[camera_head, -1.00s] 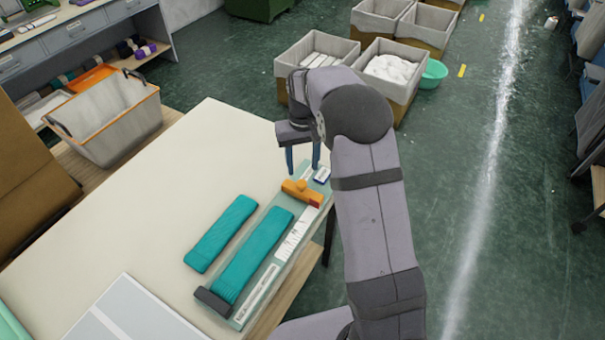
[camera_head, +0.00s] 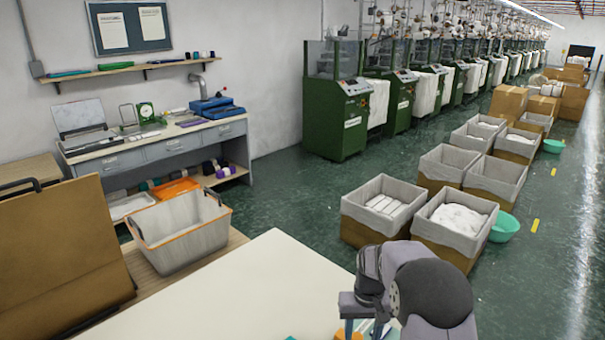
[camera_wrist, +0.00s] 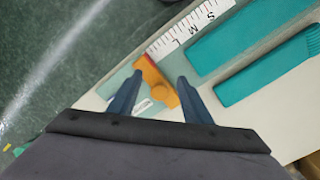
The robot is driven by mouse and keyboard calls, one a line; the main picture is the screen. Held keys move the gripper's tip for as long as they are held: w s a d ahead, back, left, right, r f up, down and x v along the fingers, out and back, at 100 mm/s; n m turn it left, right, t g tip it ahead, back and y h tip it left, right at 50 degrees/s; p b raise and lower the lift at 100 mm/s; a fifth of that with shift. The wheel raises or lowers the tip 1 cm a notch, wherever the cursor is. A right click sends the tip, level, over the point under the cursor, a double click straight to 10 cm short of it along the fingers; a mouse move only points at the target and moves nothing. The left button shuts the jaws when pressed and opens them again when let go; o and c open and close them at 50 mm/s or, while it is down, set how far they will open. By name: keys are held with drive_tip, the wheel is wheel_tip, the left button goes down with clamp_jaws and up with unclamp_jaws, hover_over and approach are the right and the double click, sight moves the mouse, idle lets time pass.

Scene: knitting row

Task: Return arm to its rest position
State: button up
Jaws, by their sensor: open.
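My gripper (camera_wrist: 160,76) is open, with its two blue fingers pointing down over the board's end in the wrist view. In the head view my gripper (camera_head: 364,328) is at the bottom edge, mostly cut off. An orange slider piece (camera_wrist: 163,94) shows between and beyond the fingers; nothing is seen gripped.
Lined boxes (camera_head: 375,212) and a green basin (camera_head: 504,228) stand on the floor beyond my arm. Green machines (camera_head: 335,115) line the back wall.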

drive_tip(key=shift+g, duration=0.6)
drive_tip(key=s, duration=0.2)
drive_tip(key=s+f, duration=0.1)
drive_tip(key=s, duration=0.2)
drive_tip(key=s+f, duration=0.1)
drive_tip(key=s, duration=0.2)
drive_tip(key=shift+a+f, duration=0.1)
drive_tip(key=shift+f, duration=0.1)
drive_tip(key=s+r, duration=0.4)
drive_tip(key=s, duration=1.5)
drive_tip(key=shift+t, duration=0.7)
drive_tip(key=w+r, duration=0.1)
drive_tip(key=r, duration=0.1)
drive_tip(key=w+a+r, duration=0.1)
drive_tip(key=r, duration=0.1)
drive_tip(key=shift+w, duration=0.4)
